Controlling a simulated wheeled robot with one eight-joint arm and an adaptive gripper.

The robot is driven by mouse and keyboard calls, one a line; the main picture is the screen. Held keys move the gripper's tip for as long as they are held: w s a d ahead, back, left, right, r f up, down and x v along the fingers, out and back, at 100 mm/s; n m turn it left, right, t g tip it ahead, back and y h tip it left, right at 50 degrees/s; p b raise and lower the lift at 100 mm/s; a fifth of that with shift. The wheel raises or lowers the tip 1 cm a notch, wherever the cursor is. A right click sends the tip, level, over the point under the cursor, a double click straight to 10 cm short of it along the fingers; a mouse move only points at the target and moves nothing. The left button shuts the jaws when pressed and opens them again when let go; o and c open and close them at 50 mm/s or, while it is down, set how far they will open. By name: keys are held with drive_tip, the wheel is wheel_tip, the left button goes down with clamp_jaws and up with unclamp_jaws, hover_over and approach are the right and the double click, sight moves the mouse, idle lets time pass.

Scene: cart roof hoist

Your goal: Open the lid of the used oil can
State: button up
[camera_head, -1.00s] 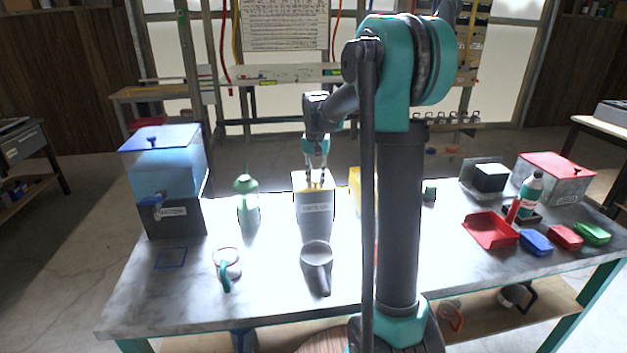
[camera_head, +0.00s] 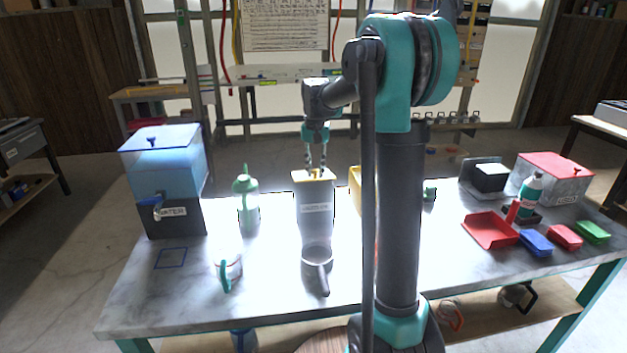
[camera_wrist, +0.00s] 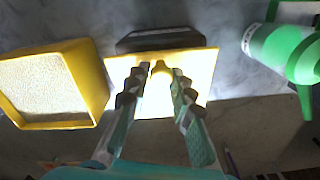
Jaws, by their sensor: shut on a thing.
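The used oil can (camera_head: 314,225) is a tall grey box with a white label, standing mid-table. Its yellow lid (camera_head: 312,176) shows at the top, and it also appears in the wrist view (camera_wrist: 200,68). My gripper (camera_head: 317,168) is above the can, pointing down. In the wrist view its fingers (camera_wrist: 160,84) are closed around the small yellow knob (camera_wrist: 160,70) of the lid. A dark part (camera_wrist: 160,38) shows past the lid's edge, probably the can. I cannot tell whether the lid still touches the can.
A grey mug (camera_head: 317,262) stands in front of the can. A green bottle (camera_head: 246,200) and the water dispenser (camera_head: 165,185) are to the left. A red tray (camera_head: 490,231) lies at the right.

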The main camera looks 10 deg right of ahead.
drive_tip(key=shift+o, duration=0.5)
drive_tip(key=shift+w+a+r, duration=0.1)
drive_tip(key=shift+w+r, duration=0.45)
drive_tip(key=shift+r, duration=0.2)
drive_tip(key=shift+w+a+r, duration=0.1)
drive_tip(key=shift+w+r, duration=0.4)
drive_tip(key=shift+r, duration=0.2)
drive_tip(key=shift+o, duration=0.2)
drive_tip(key=shift+w+r, duration=0.45)
drive_tip(key=shift+w, duration=0.1)
drive_tip(key=shift+w+r, duration=0.65)
drive_tip(key=shift+w, duration=0.2)
drive_tip(key=shift+c, duration=0.2)
